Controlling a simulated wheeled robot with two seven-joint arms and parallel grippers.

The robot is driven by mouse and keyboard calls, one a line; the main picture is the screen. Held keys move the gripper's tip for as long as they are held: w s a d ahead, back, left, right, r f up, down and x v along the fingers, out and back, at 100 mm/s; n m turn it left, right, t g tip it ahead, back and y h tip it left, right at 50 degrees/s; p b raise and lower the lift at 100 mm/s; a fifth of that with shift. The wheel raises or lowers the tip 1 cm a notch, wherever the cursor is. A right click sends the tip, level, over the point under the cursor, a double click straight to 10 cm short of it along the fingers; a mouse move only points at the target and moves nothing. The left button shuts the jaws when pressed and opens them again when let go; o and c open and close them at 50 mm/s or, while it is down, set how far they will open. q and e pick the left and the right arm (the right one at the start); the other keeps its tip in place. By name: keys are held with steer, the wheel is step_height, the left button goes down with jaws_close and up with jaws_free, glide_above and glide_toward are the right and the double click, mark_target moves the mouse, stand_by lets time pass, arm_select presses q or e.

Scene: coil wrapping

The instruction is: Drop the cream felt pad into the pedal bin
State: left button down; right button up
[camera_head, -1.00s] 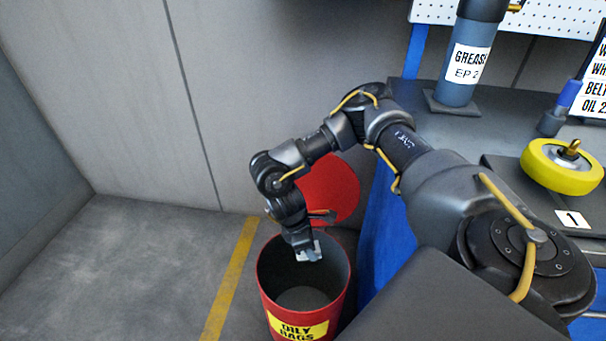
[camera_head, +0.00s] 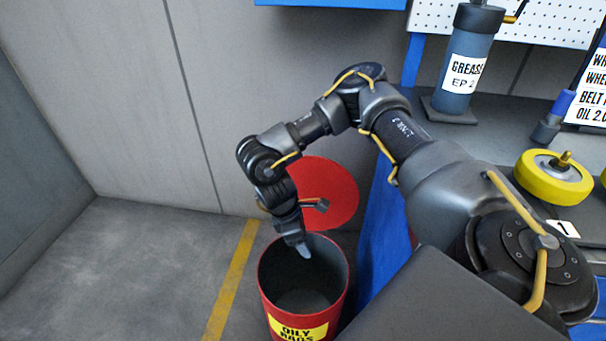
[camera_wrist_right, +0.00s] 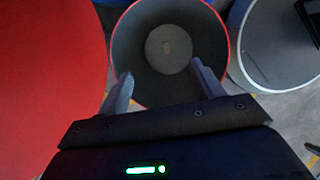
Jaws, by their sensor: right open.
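The red pedal bin (camera_head: 335,290) stands open on the floor, labelled "OILY RAGS", with its round red lid (camera_head: 335,185) raised behind it. My right gripper (camera_head: 303,250) points down at the bin's mouth, near its back rim. In the right wrist view my right gripper (camera_wrist_right: 162,84) has its fingers spread with nothing between them. In the head view I cannot make out the pad inside the bin. My left gripper is not in view.
A workbench (camera_head: 480,150) with a blue side stands right of the bin, holding a grease cylinder (camera_head: 465,65) and a yellow wheel (camera_head: 553,178). A round grey container (camera_wrist_right: 285,50) is beside the bin in the wrist view. The floor left of the yellow line is clear.

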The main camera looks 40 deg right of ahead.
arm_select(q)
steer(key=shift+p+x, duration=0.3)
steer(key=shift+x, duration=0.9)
arm_select(e)
steer(key=shift+v, duration=2.05)
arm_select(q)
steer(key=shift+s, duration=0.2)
